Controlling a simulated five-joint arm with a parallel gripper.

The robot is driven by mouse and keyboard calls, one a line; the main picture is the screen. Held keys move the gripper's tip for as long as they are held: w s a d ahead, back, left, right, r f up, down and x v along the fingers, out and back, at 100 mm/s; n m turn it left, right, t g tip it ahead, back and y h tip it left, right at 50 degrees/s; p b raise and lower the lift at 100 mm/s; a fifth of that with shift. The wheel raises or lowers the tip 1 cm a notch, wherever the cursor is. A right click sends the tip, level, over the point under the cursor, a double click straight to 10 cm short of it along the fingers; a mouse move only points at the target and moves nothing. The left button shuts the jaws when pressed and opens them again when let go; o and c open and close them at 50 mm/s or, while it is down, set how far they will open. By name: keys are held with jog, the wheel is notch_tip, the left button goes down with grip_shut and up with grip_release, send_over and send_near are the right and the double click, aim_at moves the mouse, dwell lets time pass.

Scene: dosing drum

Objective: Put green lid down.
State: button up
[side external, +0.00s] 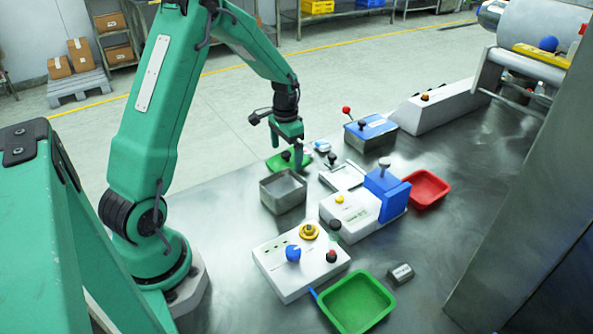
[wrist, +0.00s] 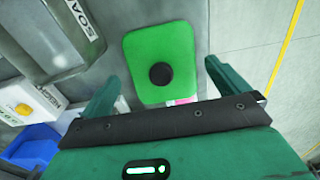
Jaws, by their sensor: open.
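The green lid (side external: 274,163) lies near the far edge of the steel table, behind an open metal box (side external: 283,196). In the wrist view the green lid (wrist: 160,38) is a rounded rectangle with a round black knob (wrist: 161,74) in its middle. My gripper (side external: 287,146) is over the lid, fingers pointing down. In the wrist view my gripper (wrist: 160,78) is open, with one finger on each side of the knob and a gap on both sides. Whether the lid lies fully flat I cannot tell.
A box with a blue lid (side external: 378,124) stands to the right of my gripper. A white and blue device (side external: 345,214), a control box (side external: 290,280), a red tray (side external: 428,188) and a green tray (side external: 353,297) stand nearer.

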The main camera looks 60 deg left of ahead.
aim_at(286, 153)
notch_tip(286, 153, up, 11)
jog(key=shift+r, duration=0.2)
dwell(0.4)
dwell(0.4)
jog(key=s+d+r+t, duration=0.3)
jog(key=s+d+r, duration=0.5)
jog(key=d+r, duration=0.3)
jog(key=s+d+f+t, duration=0.1)
jog(key=s+d+t, duration=0.1)
jog(key=s+d, duration=0.6)
jog(key=s, duration=0.3)
jog(key=shift+d+t, duration=0.25)
jog(key=shift+t, duration=0.05)
